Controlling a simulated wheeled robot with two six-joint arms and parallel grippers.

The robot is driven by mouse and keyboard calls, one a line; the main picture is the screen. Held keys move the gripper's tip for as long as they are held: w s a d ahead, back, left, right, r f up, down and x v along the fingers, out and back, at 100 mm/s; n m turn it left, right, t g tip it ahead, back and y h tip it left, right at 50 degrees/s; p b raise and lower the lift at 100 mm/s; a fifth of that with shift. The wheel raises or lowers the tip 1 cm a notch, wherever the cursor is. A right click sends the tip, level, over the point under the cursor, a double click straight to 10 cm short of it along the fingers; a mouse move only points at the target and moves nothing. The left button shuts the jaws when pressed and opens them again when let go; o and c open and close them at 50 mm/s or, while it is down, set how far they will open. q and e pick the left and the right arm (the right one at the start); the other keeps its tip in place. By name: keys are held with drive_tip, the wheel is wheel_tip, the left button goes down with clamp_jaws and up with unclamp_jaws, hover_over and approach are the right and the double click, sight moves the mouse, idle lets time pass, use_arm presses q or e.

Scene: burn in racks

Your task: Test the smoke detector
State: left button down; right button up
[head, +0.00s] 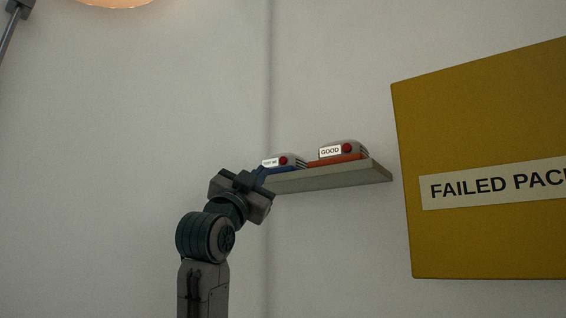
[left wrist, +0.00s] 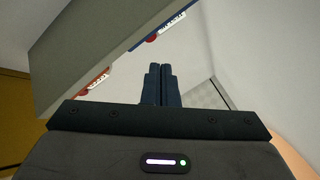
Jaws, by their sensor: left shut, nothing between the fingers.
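Two pale rounded devices with red buttons sit on a shelf (head: 335,180) on the wall. The right device (head: 345,148) has a label reading "GOOD" and rests on an orange base. The left device (head: 290,159) rests on a blue base; its label is too small to read surely. My left gripper (head: 262,176) is at the shelf's left end, in front of the blue base, which it partly hides. In the left wrist view its fingers (left wrist: 161,84) are together and empty, and the shelf (left wrist: 95,40) slants past at upper left. I cannot tell whether they touch anything.
A large yellow box (head: 485,110) labelled "FAILED PAC...", cut off by the picture edge, is to the right of the shelf. A glowing lamp (head: 115,2) is at the top left.

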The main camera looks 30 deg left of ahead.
sight(283, 161)
use_arm(q)
drive_tip(key=shift+t, duration=0.6)
drive_tip(key=s+r, duration=0.2)
drive_tip(key=r, duration=0.1)
drive_tip(key=s+r, duration=0.1)
drive_tip(key=shift+s+a+r, duration=0.25)
drive_tip(key=shift+s, duration=0.15)
drive_tip(key=shift+w+d+p, duration=0.2)
drive_tip(key=shift+w+p, duration=0.75)
drive_tip(key=shift+w, duration=3.45)
drive_tip(key=shift+w, duration=0.15)
drive_tip(key=shift+w, duration=0.3)
